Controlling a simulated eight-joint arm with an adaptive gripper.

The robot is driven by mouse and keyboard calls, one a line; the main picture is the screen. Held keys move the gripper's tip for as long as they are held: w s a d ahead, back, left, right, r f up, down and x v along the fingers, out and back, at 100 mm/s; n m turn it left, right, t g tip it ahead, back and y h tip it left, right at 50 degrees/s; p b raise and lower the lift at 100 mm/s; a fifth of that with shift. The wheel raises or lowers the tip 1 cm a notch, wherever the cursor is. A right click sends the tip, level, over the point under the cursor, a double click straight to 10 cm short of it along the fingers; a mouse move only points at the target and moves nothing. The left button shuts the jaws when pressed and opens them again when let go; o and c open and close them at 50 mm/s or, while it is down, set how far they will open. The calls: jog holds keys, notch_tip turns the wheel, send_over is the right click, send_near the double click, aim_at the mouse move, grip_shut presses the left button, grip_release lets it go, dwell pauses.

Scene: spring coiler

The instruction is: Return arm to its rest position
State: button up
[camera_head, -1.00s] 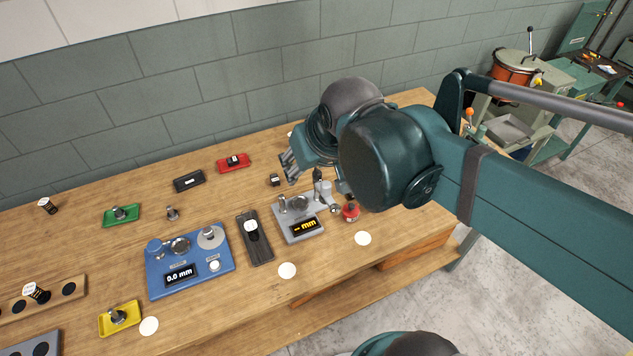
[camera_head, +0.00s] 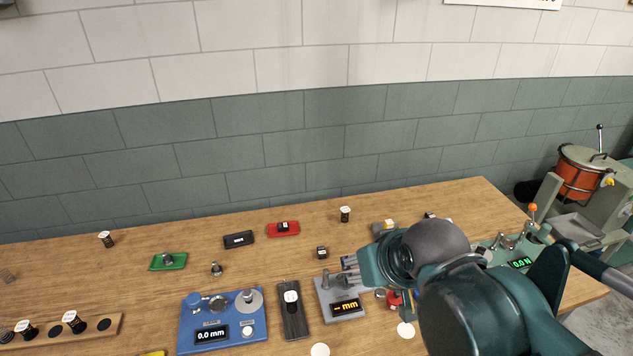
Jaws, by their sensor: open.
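My gripper (camera_head: 350,268) shows at the right of the head view, at the end of my dark teal arm. Its grey fingers point left, over the grey gauge with the yellow "-- mm" display (camera_head: 346,307). The fingers are small and seen from the side; they look empty, with no part between them. My arm's wrist and links fill the lower right and hide part of the bench there.
On the wooden bench (camera_head: 120,270) stand a blue gauge reading 0.0 mm (camera_head: 222,323), a black tray (camera_head: 294,312), green (camera_head: 168,262) and red (camera_head: 283,229) trays, and a holed wooden rack (camera_head: 100,325). A machine with an orange drum (camera_head: 578,178) stands at right.

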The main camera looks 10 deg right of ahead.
jog(key=shift+f+b, duration=2.05)
jog(key=shift+f, duration=0.25)
